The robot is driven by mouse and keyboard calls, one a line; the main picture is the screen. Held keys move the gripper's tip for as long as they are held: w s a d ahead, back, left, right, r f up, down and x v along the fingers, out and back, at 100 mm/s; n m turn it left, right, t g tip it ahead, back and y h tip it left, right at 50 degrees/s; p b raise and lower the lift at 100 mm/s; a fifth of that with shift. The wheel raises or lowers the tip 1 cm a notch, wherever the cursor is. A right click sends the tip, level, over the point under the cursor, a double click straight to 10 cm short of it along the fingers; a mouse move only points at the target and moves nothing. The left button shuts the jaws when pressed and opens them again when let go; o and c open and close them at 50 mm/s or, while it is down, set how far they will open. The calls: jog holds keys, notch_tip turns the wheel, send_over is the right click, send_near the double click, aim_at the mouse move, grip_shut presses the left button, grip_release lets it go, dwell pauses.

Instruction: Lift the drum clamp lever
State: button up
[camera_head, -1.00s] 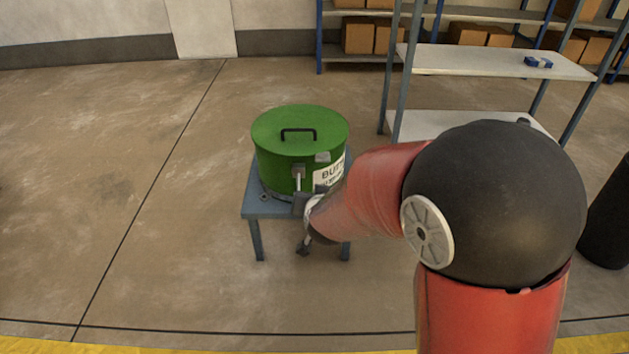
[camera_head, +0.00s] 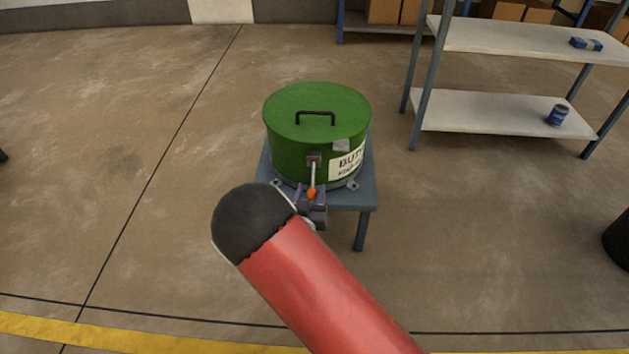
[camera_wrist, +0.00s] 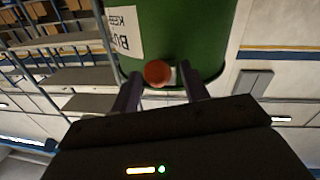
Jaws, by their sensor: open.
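The green drum (camera_head: 310,125) with a black lid handle stands on a small blue-grey table (camera_head: 355,197). The clamp lever (camera_head: 313,176) is a thin light rod on the drum's front, hanging down from a square bracket to an orange-red knob (camera_head: 312,194). The knob also shows in the wrist view (camera_wrist: 158,73), with the drum (camera_wrist: 185,35) behind it. My gripper (camera_head: 311,197) is at the knob. Its two fingers (camera_wrist: 158,92) are open, one on each side of the knob. Whether either finger touches it I cannot tell.
A metal shelf rack (camera_head: 520,110) with a blue can (camera_head: 557,115) stands at the right. A dark cylinder (camera_head: 618,240) is at the right edge. Open floor lies left of the table. My arm covers the floor in front.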

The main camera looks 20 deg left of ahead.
aim_at(311, 190)
jog(key=shift+w+a, duration=0.15)
jog(key=shift+w, duration=0.85)
jog(key=shift+w+a, duration=0.1)
jog(key=shift+w, duration=0.85)
grip_shut()
